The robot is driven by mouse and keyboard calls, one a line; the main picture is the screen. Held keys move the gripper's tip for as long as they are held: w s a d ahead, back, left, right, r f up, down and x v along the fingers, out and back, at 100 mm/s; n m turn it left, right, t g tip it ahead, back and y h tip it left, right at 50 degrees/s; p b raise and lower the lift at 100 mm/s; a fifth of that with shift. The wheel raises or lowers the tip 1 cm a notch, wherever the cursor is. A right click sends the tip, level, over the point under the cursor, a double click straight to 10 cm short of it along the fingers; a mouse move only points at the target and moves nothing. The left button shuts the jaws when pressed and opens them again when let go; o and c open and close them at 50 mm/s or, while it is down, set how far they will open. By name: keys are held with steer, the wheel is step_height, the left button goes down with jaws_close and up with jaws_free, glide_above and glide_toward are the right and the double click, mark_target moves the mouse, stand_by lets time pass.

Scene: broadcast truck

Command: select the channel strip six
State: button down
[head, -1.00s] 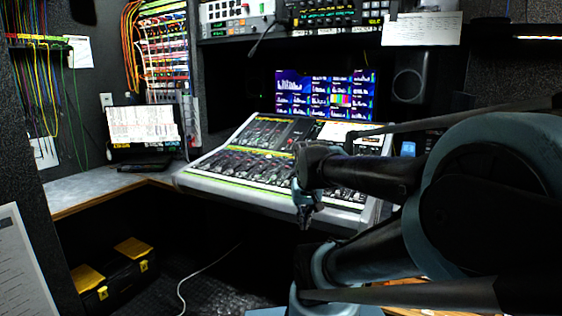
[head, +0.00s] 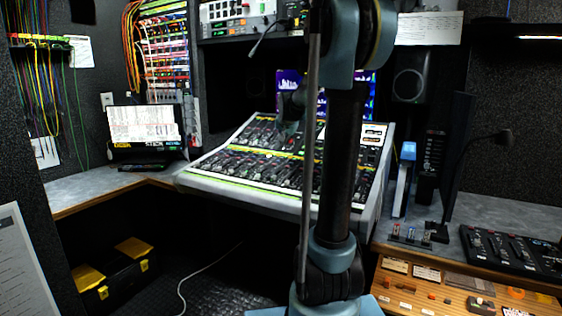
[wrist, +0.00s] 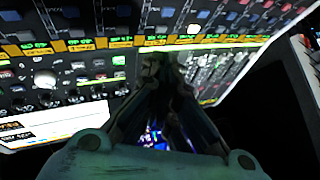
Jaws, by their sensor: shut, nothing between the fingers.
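The mixing console (head: 240,194) stands in the middle of the head view, with rows of faders, knobs and small buttons. My upright arm covers part of its right half. My gripper (head: 287,128) is over the upper part of the console, partly beside my arm. In the wrist view, my gripper (wrist: 168,62) has its fingers together and empty, close over or at the row of orange and green strip labels (wrist: 78,45). One button (wrist: 193,29) glows white just beyond the fingertips. I cannot read the strip numbers, so I cannot tell which strip is six. Contact is also unclear.
A screen (head: 290,80) stands behind the console, partly hidden by my arm. A laptop (head: 145,125) sits on the left desk. A speaker (head: 409,85), a gooseneck microphone (head: 505,138) and a smaller black panel (head: 510,250) are at the right.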

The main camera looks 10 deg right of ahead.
steer(key=r+m+t, duration=0.1)
glide_above(283, 158)
steer(key=shift+s+a+r, duration=0.15)
steer(key=shift+s+a, duration=0.3)
steer(key=shift+w+d+f, duration=0.1)
steer(key=shift+w+f, duration=0.05)
steer(key=shift+f, duration=1.3)
steer(key=shift+w+d+f, duration=0.15)
steer(key=shift+f, duration=1.3)
steer(key=shift+w+d+f, duration=0.1)
steer(key=shift+w+f, duration=0.05)
steer(key=shift+f, duration=1.3)
steer(key=shift+w+d+f, duration=0.1)
steer(key=shift+f, duration=0.6)
steer(key=shift+r, duration=0.8)
steer(key=shift+r, duration=0.1)
steer(key=shift+s+a+r, duration=0.1)
steer(key=shift+s+r, duration=0.05)
steer(key=shift+r, duration=0.65)
steer(key=shift+s+a+r, duration=0.1)
steer(key=shift+r, duration=0.7)
steer(key=shift+s+a+r, duration=0.1)
steer(key=shift+s+r, duration=0.05)
steer(key=shift+r, duration=0.65)
